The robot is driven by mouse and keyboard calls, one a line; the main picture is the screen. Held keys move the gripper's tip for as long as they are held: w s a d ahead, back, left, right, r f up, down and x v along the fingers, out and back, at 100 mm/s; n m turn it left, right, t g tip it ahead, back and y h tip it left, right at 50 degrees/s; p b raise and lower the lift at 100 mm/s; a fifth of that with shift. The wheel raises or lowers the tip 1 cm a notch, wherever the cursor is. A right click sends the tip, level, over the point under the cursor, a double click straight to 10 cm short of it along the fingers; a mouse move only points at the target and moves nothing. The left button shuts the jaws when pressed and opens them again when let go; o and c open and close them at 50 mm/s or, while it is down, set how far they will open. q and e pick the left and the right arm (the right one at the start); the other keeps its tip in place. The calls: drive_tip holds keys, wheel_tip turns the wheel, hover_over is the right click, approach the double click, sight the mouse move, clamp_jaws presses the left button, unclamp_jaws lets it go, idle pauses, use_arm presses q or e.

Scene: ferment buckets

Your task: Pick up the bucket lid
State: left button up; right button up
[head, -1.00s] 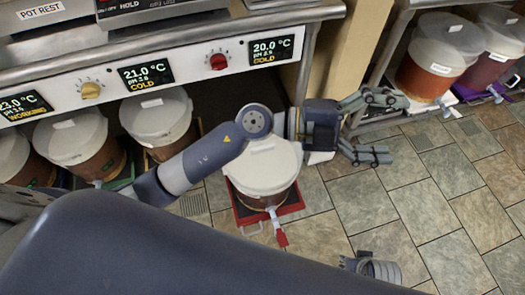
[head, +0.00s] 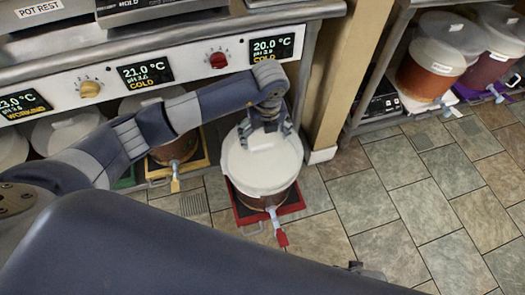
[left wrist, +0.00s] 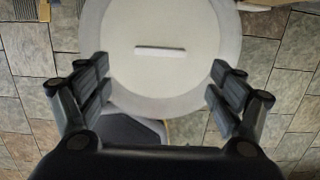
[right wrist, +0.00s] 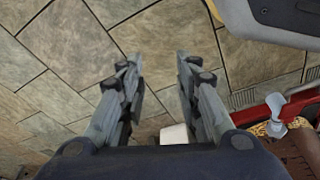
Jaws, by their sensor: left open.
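The white round bucket lid (head: 265,172) sits on a bucket of brown liquid (head: 246,195) on the floor. A pale bar handle (left wrist: 160,51) crosses the lid's middle. My left gripper (head: 267,130) is over the lid, fingers pointing down. In the left wrist view its fingers (left wrist: 160,70) are wide apart with the handle farther off between them, and nothing is gripped. My right gripper (right wrist: 154,62) is open and empty above the floor tiles. Only a small dark part of it shows at the bottom of the head view.
The bucket stands on a red tray (head: 240,213) with a tap and red tag (head: 281,239) in front. More lidded buckets stand under the counter (head: 190,65) at left and on a shelf at right (head: 440,50). The tiled floor (head: 400,190) at right is clear.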

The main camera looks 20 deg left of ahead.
sight(263, 146)
use_arm(q)
drive_tip(key=f, duration=0.4)
drive_tip(key=w+f+b, duration=0.1)
drive_tip(key=f, duration=0.1)
drive_tip(key=shift+a, duration=0.35)
drive_tip(key=shift+f, duration=0.55)
drive_tip(key=c, duration=1.2)
use_arm(e)
drive_tip(key=r, duration=0.1)
drive_tip(key=w+r, duration=0.1)
drive_tip(key=r, duration=0.2)
drive_tip(key=shift+w, duration=0.25)
